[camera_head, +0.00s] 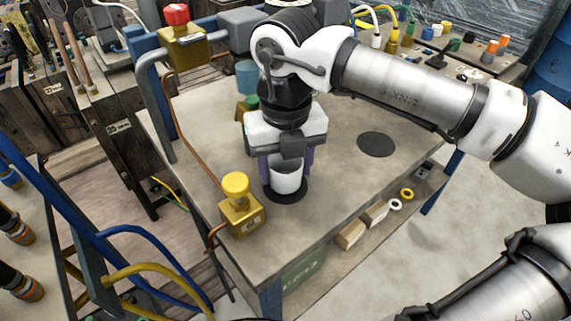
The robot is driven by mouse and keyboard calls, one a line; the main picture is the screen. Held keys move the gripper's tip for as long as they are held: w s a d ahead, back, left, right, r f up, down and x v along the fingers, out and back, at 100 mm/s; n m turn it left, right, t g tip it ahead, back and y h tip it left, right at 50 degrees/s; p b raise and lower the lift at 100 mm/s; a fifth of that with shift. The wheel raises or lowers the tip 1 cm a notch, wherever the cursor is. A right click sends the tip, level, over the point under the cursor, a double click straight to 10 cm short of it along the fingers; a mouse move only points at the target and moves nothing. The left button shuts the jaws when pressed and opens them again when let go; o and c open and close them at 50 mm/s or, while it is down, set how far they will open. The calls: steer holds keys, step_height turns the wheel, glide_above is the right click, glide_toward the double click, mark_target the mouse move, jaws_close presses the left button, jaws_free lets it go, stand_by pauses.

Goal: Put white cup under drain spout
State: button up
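The white cup (286,180) stands upright at a dark round disc (287,196) on the bench's near part. My gripper (286,166) points straight down over the cup, with one purple finger on each side of it. The fingers look close against the cup's wall, but whether they press on it cannot be told. The cup's rim is partly hidden by the gripper. A grey bent pipe (152,80) runs from a brass valve with a red knob (181,42) at the back left. I cannot clearly make out which part is the drain spout.
A second dark disc (377,144) lies bare to the right. A brass block with a yellow knob (240,208) stands left of the cup, near the edge. A teal cylinder (247,76) and green-knobbed fitting (247,105) are behind my gripper. The bench's right part is clear.

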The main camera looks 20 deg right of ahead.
steer(key=o, duration=0.4)
steer(key=shift+s+f, duration=0.2)
steer(key=shift+f, duration=0.15)
steer(key=shift+c, duration=0.2)
steer(key=shift+r, duration=0.1)
steer(key=shift+r+p, duration=0.45)
steer(key=shift+p, duration=0.15)
step_height(320, 180, up, 12)
steer(key=p, duration=0.7)
steer(key=shift+w+r, duration=0.15)
steer(key=shift+r, duration=0.05)
